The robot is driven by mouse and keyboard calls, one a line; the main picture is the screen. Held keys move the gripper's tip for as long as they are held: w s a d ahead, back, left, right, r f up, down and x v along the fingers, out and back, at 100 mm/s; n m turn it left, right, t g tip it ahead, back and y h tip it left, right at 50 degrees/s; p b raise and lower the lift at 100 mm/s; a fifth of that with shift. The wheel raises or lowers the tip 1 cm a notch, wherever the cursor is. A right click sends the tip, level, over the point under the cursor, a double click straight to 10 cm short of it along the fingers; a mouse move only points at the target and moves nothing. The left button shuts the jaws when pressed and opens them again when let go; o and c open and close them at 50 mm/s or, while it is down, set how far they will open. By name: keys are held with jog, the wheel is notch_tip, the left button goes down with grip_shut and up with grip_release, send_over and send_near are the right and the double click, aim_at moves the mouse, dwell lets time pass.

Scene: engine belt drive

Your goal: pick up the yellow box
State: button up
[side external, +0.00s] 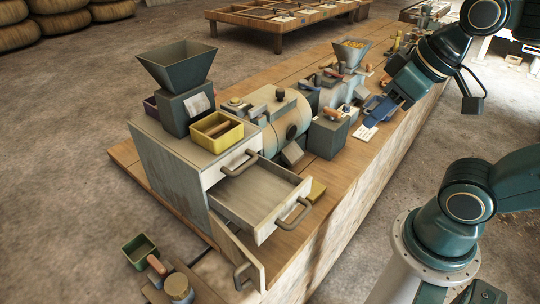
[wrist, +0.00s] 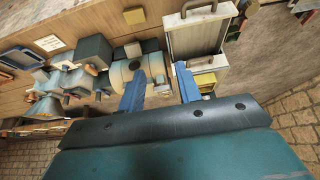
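The yellow box (side external: 217,131) is a small open-topped tray on the grey cabinet (side external: 170,165), with a brown rod-like piece inside. In the wrist view the yellow box (wrist: 206,80) shows just right of the right finger, partly cut off by my gripper body. My gripper (side external: 378,110) is over the bench, well to the right of the box in the side view and apart from it. In the wrist view my gripper (wrist: 160,67) has its two blue fingers spread wide, with nothing held between them.
A grey hopper (side external: 178,70) stands behind the box on the cabinet. The cabinet's upper drawer (side external: 255,195) is pulled out. A beige drum machine (side external: 285,118) and other machines crowd the bench towards my gripper. A small yellow block (side external: 317,190) lies beside the drawer.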

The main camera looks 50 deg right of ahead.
jog(key=o, duration=0.9)
jog(key=w+d+f+m+g, duration=0.3)
jog(key=w+d+f+m, duration=0.1)
jog(key=w+f+m, duration=0.6)
jog(key=w+d+f+m+g, duration=0.1)
jog(key=w+d+f+m, duration=0.1)
jog(key=f+m, duration=0.2)
jog(key=w+d+f+m+g, duration=0.1)
jog(key=w+d+f+m, duration=0.1)
jog(key=f, duration=0.5)
jog(key=w+m, duration=0.1)
jog(key=m, duration=0.1)
jog(key=shift+d+f+m+g, duration=0.15)
jog(key=shift+d+m+g, duration=0.1)
jog(key=shift+m+g, duration=0.05)
jog(key=shift+f, duration=0.1)
